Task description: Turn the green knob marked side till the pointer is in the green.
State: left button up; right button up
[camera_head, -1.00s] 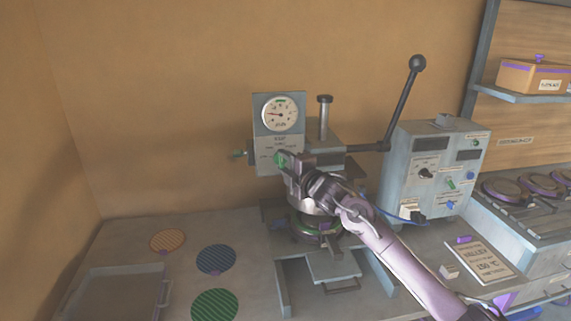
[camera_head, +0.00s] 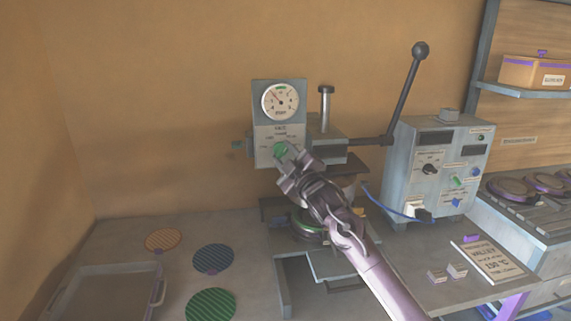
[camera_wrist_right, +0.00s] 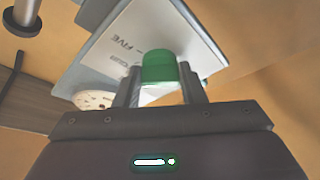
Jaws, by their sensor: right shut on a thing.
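The green knob (camera_head: 280,149) sits on the lower part of the grey gauge panel (camera_head: 265,133). My right gripper (camera_head: 284,156) is shut on it, with the arm coming in from the lower right. In the right wrist view the knob (camera_wrist_right: 160,68) is between the two fingers, in front of the lettered panel (camera_wrist_right: 118,42). The round white gauge (camera_head: 281,100) is above the knob, with a short green band at its top. Its thin reddish pointer appears to lean to the upper left, short of the green band. My left gripper is not in view.
A long black lever (camera_head: 405,95) rises right of the press. A grey control box (camera_head: 437,165) stands further right, with a blue cable beside it. Coloured discs, including a green one (camera_head: 211,305), and a grey tray (camera_head: 105,300) lie on the table at left.

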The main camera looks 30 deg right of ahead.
jog(key=m+h+b, duration=0.1)
jog(key=m, duration=0.2)
jog(key=m+h+b, duration=0.1)
jog(key=m+h, duration=0.1)
jog(key=m, duration=0.2)
jog(key=m+t+h+b, duration=0.1)
jog(key=m+h, duration=0.1)
jog(key=m, duration=0.2)
jog(key=shift+w+a+f, duration=0.1)
jog(key=shift+a+f, duration=0.2)
jog(key=shift+m+b, duration=0.3)
jog(key=shift+m, duration=0.1)
jog(key=o, duration=1)
jog(key=shift+r, duration=0.1)
jog(key=b+v, duration=0.2)
jog(key=v, duration=0.5)
jog(key=shift+s+a+f, duration=0.15)
jog(key=shift+s+f, duration=0.1)
jog(key=shift+s, duration=0.1)
